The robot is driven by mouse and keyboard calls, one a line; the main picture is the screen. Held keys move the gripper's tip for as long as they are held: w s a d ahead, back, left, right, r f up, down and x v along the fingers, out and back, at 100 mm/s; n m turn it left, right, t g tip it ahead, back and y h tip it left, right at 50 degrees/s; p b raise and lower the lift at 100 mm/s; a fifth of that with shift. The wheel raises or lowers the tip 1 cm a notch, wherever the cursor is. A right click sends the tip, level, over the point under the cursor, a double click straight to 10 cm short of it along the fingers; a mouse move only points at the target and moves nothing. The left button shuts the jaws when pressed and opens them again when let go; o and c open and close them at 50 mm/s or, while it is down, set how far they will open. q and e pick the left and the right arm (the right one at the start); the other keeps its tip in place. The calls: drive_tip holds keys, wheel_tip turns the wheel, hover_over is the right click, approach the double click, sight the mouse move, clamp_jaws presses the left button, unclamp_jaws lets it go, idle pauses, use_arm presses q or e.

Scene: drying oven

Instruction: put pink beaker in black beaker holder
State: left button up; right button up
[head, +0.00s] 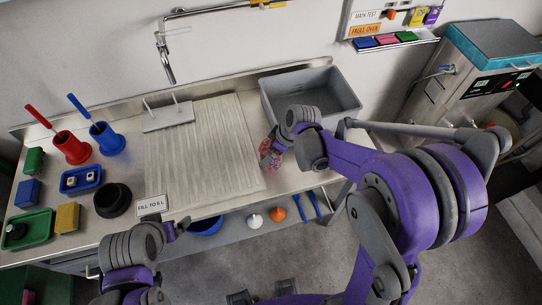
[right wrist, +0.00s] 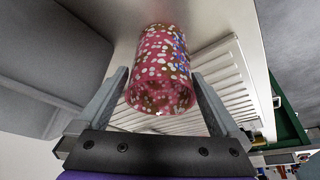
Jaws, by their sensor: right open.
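The pink beaker (right wrist: 160,70), speckled with white, brown and blue, stands between the two fingers of my right gripper (right wrist: 160,78) in the right wrist view. The fingers are open, one on each side of it; I cannot tell whether either touches it. In the head view the pink beaker (head: 267,160) is partly hidden by my right gripper (head: 274,148), at the right end of the counter. The black beaker holder (head: 112,201), a round dark cup, stands at the left front of the counter. My left gripper (head: 176,230) is near the front edge; its fingers are not clear.
A ribbed drainboard (head: 200,150) lies between the beaker and the holder. A grey sink basin (head: 312,95) is behind my right gripper. Red (head: 72,148) and blue (head: 107,139) holders, a blue tray (head: 81,180) and a "FILL TO 6 L" sign (head: 152,205) stand near the black holder.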

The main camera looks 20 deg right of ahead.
drive_tip(key=shift+f, duration=0.2)
drive_tip(key=c, duration=1.4)
drive_tip(key=shift+r, duration=0.15)
